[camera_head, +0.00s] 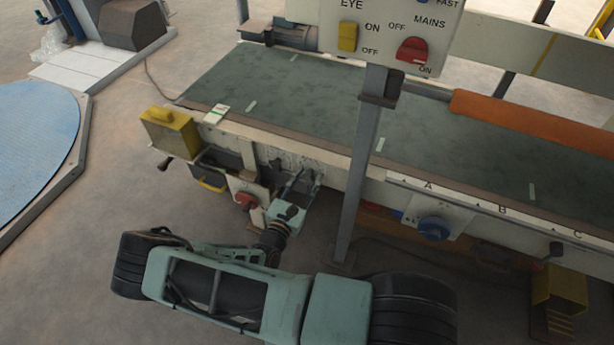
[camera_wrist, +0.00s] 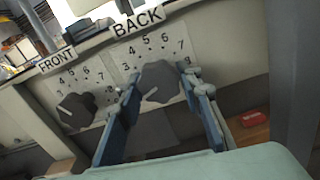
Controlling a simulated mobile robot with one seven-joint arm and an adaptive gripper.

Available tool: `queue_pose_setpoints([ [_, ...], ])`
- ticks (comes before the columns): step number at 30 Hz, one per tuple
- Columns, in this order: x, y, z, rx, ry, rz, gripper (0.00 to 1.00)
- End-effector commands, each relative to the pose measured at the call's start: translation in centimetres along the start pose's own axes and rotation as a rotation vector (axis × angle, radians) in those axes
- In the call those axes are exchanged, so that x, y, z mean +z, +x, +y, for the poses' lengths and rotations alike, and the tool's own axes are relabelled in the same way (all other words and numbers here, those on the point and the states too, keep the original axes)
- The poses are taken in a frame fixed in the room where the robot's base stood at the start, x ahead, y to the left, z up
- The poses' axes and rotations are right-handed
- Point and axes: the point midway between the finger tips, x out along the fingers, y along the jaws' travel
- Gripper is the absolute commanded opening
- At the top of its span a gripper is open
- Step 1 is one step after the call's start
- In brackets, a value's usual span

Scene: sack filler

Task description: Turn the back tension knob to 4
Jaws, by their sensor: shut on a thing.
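In the wrist view the back tension knob (camera_wrist: 158,78) is dark grey, on a pale dial plate under the label BACK (camera_wrist: 138,19). Numbers 4, 5, 6 and 7 show around its upper side. A light mark on the knob's face points to the lower left; its exact reading is hard to tell. My gripper (camera_wrist: 162,80) has one finger on each side of the knob and is shut on it. In the head view my gripper (camera_head: 300,185) reaches the machine's front panel, where the knob is too small to make out.
A similar front knob (camera_wrist: 76,109) sits close on the left under the label FRONT (camera_wrist: 57,60). The head view shows a red knob (camera_head: 247,201) left of my gripper, a grey post (camera_head: 358,170) to its right, and the green belt (camera_head: 300,100) above.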

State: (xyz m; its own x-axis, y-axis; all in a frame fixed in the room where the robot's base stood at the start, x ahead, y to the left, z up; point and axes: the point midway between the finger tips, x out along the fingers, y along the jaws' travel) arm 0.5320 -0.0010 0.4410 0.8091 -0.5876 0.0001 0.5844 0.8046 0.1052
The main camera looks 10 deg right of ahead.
Motion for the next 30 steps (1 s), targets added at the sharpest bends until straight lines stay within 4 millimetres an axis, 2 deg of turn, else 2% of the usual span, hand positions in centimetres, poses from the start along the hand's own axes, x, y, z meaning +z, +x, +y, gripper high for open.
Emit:
queue_pose_setpoints([
  [30,0.52,0.05,0.35,0.001,0.953,0.000,0.09],
])
